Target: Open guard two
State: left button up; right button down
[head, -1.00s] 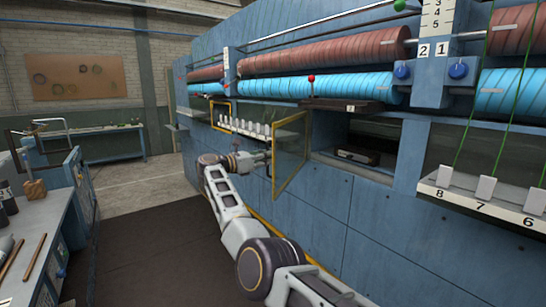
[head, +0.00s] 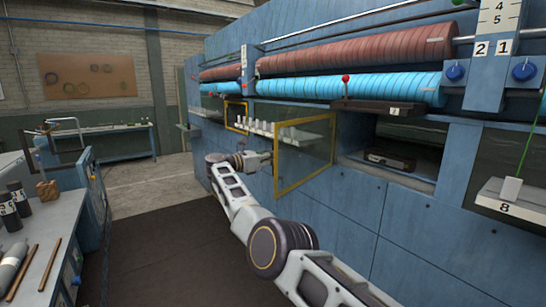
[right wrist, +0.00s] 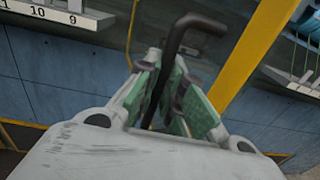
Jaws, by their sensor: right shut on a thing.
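A clear guard panel in a yellow frame (head: 305,190) stands swung out from the blue machine, its near edge away from the machine face. My right gripper (head: 262,160) is at that outer edge. In the right wrist view my right gripper (right wrist: 172,85), with green pads, is shut on a bent black handle (right wrist: 190,24), and the yellow frame (right wrist: 252,60) runs beside it. A number plate (head: 395,111) sits by the bay to the right, too small to read. My left gripper is not in view.
A second yellow frame (head: 237,116) is farther left on the machine. White blocks on a shelf (head: 262,128) show behind the guard. An open bay (head: 405,150) is to the right. A bench (head: 45,250) with tools stands left; dark floor mat (head: 150,245) between is clear.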

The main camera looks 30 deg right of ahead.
jog(key=c, duration=2)
grip_release()
jog(key=o, duration=0.5)
jog(key=shift+c, duration=0.2)
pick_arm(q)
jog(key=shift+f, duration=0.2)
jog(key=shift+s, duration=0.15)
